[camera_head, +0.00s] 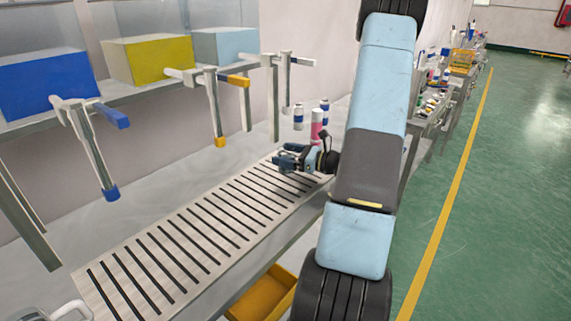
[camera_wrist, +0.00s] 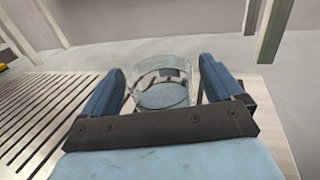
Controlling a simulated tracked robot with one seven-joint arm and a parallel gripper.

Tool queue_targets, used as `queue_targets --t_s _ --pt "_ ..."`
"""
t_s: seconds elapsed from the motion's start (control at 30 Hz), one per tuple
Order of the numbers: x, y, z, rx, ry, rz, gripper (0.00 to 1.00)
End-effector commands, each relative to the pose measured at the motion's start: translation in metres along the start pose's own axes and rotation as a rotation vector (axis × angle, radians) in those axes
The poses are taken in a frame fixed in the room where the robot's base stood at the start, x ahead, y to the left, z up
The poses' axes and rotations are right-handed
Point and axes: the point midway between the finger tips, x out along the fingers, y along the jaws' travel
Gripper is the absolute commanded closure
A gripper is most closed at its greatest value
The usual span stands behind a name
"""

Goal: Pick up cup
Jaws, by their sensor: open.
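A clear, see-through cup (camera_wrist: 163,92) stands between the two blue fingers of my gripper (camera_wrist: 160,85) in the wrist view. The gripper is open, with a gap visible on each side of the cup. The gripper's crossbar hides the near lower part of the cup. In the head view my gripper (camera_head: 284,160) is low over the far end of the slatted board. The cup cannot be made out clearly there.
The slatted board (camera_head: 190,240) lies along the bench. Pink and white bottles (camera_head: 317,127) stand just beyond my gripper. Blue, yellow and light-blue bins (camera_head: 148,60) sit on a shelf to the left, with dispensing arms (camera_head: 210,100) hanging below. A yellow crate (camera_head: 262,293) is under the bench.

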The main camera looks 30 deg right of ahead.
Motion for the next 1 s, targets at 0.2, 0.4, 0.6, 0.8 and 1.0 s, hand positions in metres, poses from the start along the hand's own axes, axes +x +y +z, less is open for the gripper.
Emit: queue_targets --t_s 0.2,0.4,0.6,0.8,1.0 --pt "0.017 0.0 0.0 0.0 0.0 -0.001 0.06" --pt "0.017 -0.001 0.0 0.0 0.0 -0.002 0.06" --pt "0.017 -0.001 0.0 0.0 0.0 -0.002 0.24" --pt "0.017 -0.001 0.0 0.0 0.0 -0.002 0.43" --pt "0.017 -0.001 0.0 0.0 0.0 -0.002 0.62"
